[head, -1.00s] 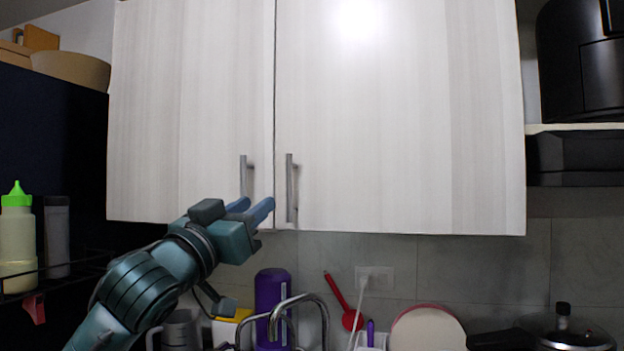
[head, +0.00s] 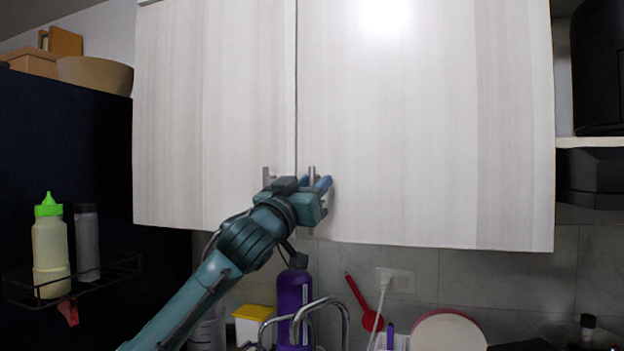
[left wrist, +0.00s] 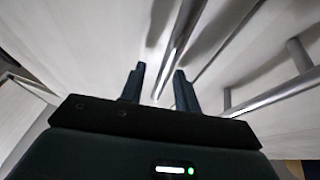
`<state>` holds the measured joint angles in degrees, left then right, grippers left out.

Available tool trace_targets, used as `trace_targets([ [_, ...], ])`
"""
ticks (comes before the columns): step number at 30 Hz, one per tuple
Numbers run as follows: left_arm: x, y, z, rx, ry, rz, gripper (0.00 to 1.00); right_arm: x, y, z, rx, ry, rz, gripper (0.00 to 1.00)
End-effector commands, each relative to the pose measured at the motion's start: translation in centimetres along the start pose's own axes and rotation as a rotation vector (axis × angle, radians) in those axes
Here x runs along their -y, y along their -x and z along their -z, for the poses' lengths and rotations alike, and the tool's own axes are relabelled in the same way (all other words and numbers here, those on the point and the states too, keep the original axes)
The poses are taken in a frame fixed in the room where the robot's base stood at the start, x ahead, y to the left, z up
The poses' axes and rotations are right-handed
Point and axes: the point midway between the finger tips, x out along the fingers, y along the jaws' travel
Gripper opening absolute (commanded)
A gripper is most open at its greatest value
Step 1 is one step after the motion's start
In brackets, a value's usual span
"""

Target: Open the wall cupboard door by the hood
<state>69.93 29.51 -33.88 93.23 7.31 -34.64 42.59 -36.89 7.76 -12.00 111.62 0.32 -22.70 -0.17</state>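The wall cupboard has two pale wood-grain doors, a left door (head: 215,110) and a right door (head: 420,130), both closed. Each has a vertical metal bar handle by the middle seam: the left handle (head: 266,176) and the right handle (head: 312,173). My left gripper (head: 318,186) is at the right handle, hiding its lower part. In the left wrist view, my left gripper's fingers (left wrist: 160,88) stand apart with one handle bar (left wrist: 181,42) running between them, with gaps showing. The other handle (left wrist: 275,94) is off to the right there. My right gripper is not in view.
A dark cabinet with a bottle rack (head: 110,272) stands left. A shelf (head: 590,142) with black appliances is at right.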

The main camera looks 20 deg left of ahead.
Motion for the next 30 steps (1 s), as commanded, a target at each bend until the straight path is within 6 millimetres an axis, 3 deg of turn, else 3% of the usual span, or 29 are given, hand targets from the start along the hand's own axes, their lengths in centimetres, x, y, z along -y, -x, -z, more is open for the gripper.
trace_targets([
  [8,0.0,-0.12,-0.01,0.0,0.0,0.0,0.32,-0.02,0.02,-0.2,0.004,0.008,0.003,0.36],
  [20,-0.06,-0.1,-0.03,0.0,0.001,-0.001,0.0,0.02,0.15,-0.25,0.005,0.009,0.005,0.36],
  [30,-0.17,-0.09,-0.05,0.0,0.001,-0.004,0.0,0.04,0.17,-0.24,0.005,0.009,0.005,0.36],
])
